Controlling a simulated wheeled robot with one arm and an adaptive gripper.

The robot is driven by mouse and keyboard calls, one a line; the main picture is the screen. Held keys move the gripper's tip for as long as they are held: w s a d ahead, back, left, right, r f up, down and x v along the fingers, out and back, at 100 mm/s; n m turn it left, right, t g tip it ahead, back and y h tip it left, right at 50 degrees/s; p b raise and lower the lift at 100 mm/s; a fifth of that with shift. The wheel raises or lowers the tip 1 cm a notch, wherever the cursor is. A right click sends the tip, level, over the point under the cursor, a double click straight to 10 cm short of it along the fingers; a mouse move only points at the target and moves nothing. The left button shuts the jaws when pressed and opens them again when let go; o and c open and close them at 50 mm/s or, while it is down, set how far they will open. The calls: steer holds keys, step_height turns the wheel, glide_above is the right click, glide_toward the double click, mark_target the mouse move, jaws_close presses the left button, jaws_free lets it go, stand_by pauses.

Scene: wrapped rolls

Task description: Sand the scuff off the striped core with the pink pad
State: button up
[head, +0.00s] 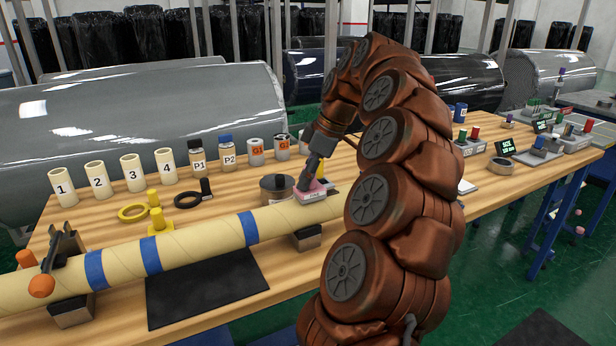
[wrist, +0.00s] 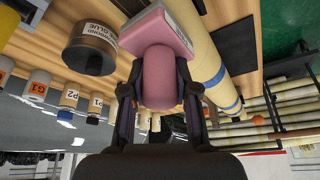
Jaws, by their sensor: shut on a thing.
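The striped core (head: 200,243) is a long cream tube with blue bands, lying across the front of the bench on dark supports. No scuff shows; my arm hides the core's right part.
Numbered tubes (head: 98,180), jars P1 (head: 197,160) and P2 (head: 228,154) and orange-labelled cans line the back. Yellow and black rings lie behind the core. An orange-knobbed clamp (head: 52,265) is at left. A black mat (head: 205,290) lies in front.

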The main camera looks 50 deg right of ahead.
steer(key=shift+r, duration=0.15)
steer(key=shift+r+p, duration=1.7)
steer(key=shift+r, duration=1.2)
steer(key=shift+r, duration=0.1)
steer(key=shift+r+p, duration=1)
steer(key=shift+r, duration=0.4)
steer(key=shift+f, duration=0.1)
